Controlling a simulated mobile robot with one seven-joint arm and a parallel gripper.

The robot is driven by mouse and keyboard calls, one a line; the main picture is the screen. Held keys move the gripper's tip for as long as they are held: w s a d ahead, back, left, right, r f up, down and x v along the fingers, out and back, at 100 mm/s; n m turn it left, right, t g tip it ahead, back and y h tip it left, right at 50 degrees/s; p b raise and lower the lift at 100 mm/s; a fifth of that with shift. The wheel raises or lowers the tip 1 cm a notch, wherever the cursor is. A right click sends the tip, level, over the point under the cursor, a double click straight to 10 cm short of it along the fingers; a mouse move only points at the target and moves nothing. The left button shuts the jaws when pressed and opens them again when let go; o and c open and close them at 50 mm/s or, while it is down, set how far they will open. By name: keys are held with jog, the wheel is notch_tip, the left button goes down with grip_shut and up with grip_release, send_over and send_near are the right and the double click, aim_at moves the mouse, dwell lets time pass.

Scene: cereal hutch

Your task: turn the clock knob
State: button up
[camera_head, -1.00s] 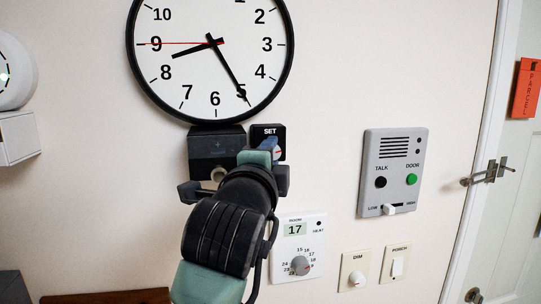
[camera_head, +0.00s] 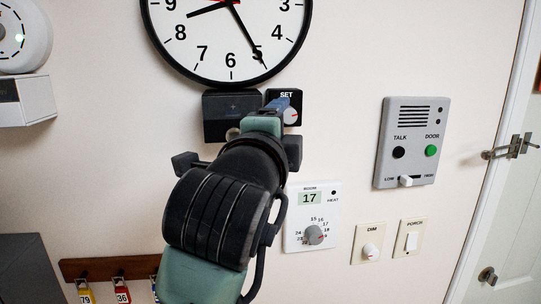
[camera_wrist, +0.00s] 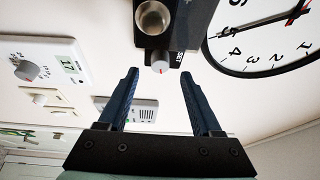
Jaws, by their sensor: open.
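The clock knob is a small pale knob with a red mark on a black plate labelled SET, under the round wall clock (camera_head: 231,38). In the head view the knob (camera_head: 291,115) shows just right of my gripper (camera_head: 284,106), which partly covers the plate. In the wrist view the knob (camera_wrist: 160,67) lies beyond the fingertips, roughly midway between the two blue fingers. My gripper (camera_wrist: 158,76) is open and empty, its fingers apart and not visibly touching the knob. The clock face (camera_wrist: 265,35) shows at upper right there.
A dark box (camera_head: 228,103) adjoins the SET plate on its left. Below right are a thermostat (camera_head: 312,218), a grey intercom panel (camera_head: 408,170), a dimmer (camera_head: 368,244) and a porch switch (camera_head: 411,239). A key rack (camera_head: 105,269) is at lower left. Bare wall lies between.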

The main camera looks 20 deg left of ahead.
jog(key=b+v, duration=0.2)
jog(key=v, duration=0.6)
jog(key=shift+s+b, duration=0.2)
jog(key=shift+b, duration=0.2)
jog(key=s+d+r+n+t+h+b, duration=0.1)
jog(key=s+d+r+n+t+h, duration=0.1)
jog(key=d+n, duration=0.5)
jog(key=s+d+r+n+t+h+b, duration=0.1)
jog(key=s+d+r+n+t, duration=0.3)
jog(key=d, duration=0.6)
jog(key=s+n+t, duration=0.2)
jog(key=n+t, duration=0.1)
jog(key=n, duration=0.1)
jog(key=shift+h, duration=0.4)
jog(key=shift+c, duration=0.2)
dwell(0.5)
